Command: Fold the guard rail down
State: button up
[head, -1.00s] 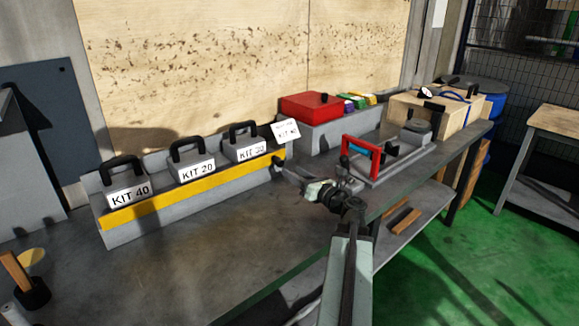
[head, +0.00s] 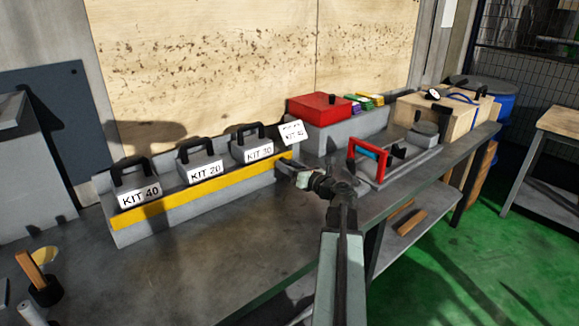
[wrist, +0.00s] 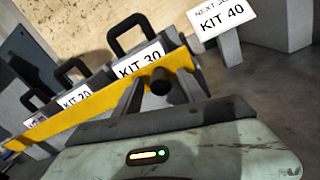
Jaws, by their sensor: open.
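The guard rail is a yellow bar (head: 205,195) along the front of the grey kit shelf. It stands up in front of the kit boxes' lower parts. It also shows in the wrist view (wrist: 75,115), with a dark round knob (wrist: 161,81) near its right end. My gripper (head: 287,168) is at the rail's right end. In the wrist view its open fingers (wrist: 160,88) lie on either side of the knob; I cannot tell whether they touch it. The fingers hide part of the rail's end.
Boxes labelled KIT 40 (head: 135,184), KIT 20 (head: 202,162) and KIT 30 (head: 252,147) stand behind the rail. A sign (wrist: 222,17) reads KIT 40. A red-handled fixture (head: 368,160) stands right of my gripper. The bench front (head: 200,265) is clear.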

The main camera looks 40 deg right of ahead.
grip_shut()
jog(key=f+b, duration=0.1)
jog(key=b, duration=0.1)
jog(key=shift+f+t+b, duration=0.1)
jog(key=shift+t+b, duration=0.25)
jog(key=shift+t, duration=0.05)
jog(key=shift+s+t+b, duration=0.15)
jog(key=shift+t+b, duration=0.15)
jog(key=shift+b, duration=0.4)
jog(key=shift+r, duration=0.25)
grip_release()
jog(key=s, duration=0.5)
jog(key=s+f+b, duration=0.1)
jog(key=s, duration=0.1)
jog(key=shift+s+a, duration=0.2)
jog(key=shift+s, duration=0.2)
